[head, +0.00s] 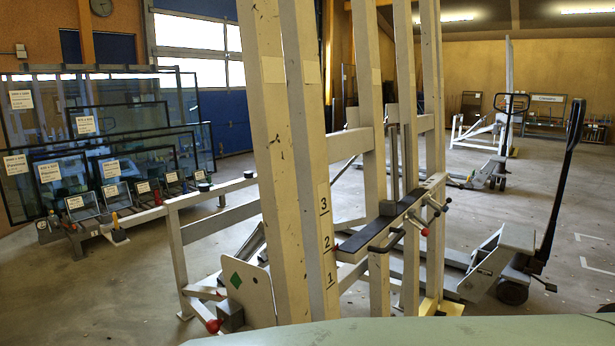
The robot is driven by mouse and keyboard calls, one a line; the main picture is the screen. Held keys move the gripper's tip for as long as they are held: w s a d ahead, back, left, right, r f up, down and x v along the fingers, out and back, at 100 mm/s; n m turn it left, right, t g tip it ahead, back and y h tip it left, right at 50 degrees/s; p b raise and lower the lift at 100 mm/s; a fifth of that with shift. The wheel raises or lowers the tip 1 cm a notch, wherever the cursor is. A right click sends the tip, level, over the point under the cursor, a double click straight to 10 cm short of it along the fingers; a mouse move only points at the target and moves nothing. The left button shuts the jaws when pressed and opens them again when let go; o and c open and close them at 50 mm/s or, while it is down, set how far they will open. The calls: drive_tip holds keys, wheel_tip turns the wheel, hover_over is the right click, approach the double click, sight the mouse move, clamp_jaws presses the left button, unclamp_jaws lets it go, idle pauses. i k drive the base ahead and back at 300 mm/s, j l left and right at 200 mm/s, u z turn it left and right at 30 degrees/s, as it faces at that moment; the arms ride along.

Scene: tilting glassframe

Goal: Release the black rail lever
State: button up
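A black-topped rail (366,237) runs across the cream upright frame (322,200), right of the painted numbers 1, 2 and 3. A black lever (390,242) sticks out from the front side of this rail, below its top. More dark lever handles (437,206) sit at the rail's right end, with a red knob (424,232) just below them. I cannot tell which of these is the lever meant, or whether any is locked. My gripper is not in view.
Glass panes with paper labels (120,140) stand in a rack at the left. A pallet truck with a tall black handle (562,190) stands at the right, close to the frame. A plate with a green diamond (247,288) sits low on the frame. Open floor lies front left.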

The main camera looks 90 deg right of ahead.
sight(460, 186)
drive_tip(key=k+l, duration=0.25)
drive_tip(key=k, duration=0.2)
drive_tip(key=k+l, duration=0.25)
drive_tip(key=k, duration=0.2)
drive_tip(key=k+l+z, duration=0.1)
drive_tip(key=z, duration=0.25)
drive_tip(key=k+l+z, duration=0.1)
drive_tip(key=z, duration=0.25)
drive_tip(key=k+l+z, duration=0.15)
drive_tip(key=z, duration=2.3)
drive_tip(key=i+l, duration=0.1)
drive_tip(key=i, duration=0.35)
drive_tip(key=i+u, duration=0.1)
drive_tip(key=i, duration=0.35)
drive_tip(key=i+l, duration=0.2)
drive_tip(key=i, duration=0.25)
